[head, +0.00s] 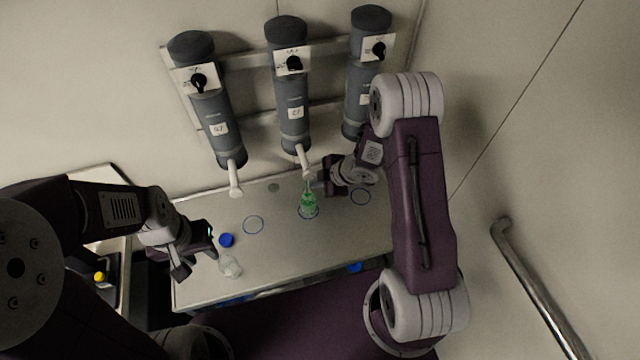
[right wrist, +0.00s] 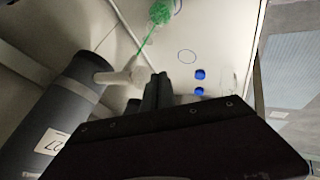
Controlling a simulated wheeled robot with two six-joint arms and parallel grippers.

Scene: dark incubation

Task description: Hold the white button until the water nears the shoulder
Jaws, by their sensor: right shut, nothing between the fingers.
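A clear bottle holding green liquid (head: 308,204) stands on a blue ring below the white spout (head: 302,158) of the middle grey cylinder (head: 292,110). It also shows in the right wrist view (right wrist: 160,12), with a thin green streak between spout and bottle. The exact water level against the shoulder is too small to tell. My right gripper (head: 314,184) is shut and empty at the spout's lower end. In the right wrist view its fingertips (right wrist: 158,78) are at or beside the white spout tip (right wrist: 138,76); contact is unclear. My left gripper (head: 196,262) is open and empty at the table's left.
An empty clear bottle (head: 230,267) and a blue cap (head: 226,240) are beside my left gripper. Two other cylinders (head: 212,115) (head: 361,95) hang on the wall rack. Empty blue rings (head: 253,225) (head: 360,197) mark the table. A metal rail (head: 535,285) is at right.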

